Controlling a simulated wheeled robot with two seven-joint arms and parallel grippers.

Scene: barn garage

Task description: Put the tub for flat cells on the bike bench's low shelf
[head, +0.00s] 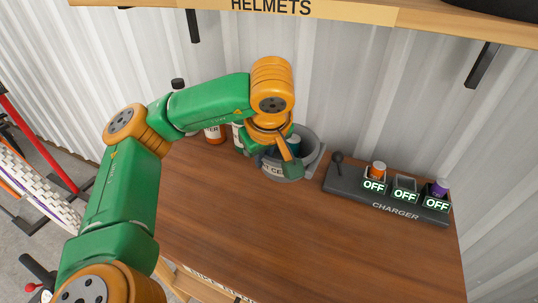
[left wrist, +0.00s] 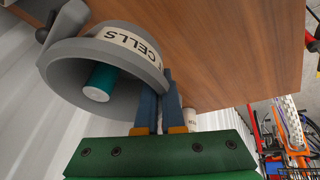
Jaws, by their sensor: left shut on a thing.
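The tub (head: 311,155) is a round grey tub with a pale label ending in "CELLS", at the back middle of the brown bench top in the head view. It also shows in the left wrist view (left wrist: 62,75), with a teal cell (left wrist: 100,83) inside. My left gripper (head: 262,157) is shut on the tub's wall; its blue fingers (left wrist: 160,103) show at the rim beside the label. I cannot tell whether the tub touches the bench top. The bike bench (head: 235,235) has a partly visible name label on its front edge. Its low shelf is not clearly visible. My right gripper is out of view.
A dark charger (head: 350,185) with several "OFF" signs and cells stands right of the tub. Bottles (head: 215,134) stand left of it, partly behind my arm. The helmets shelf (head: 330,11) hangs above. The bench top's front middle is clear.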

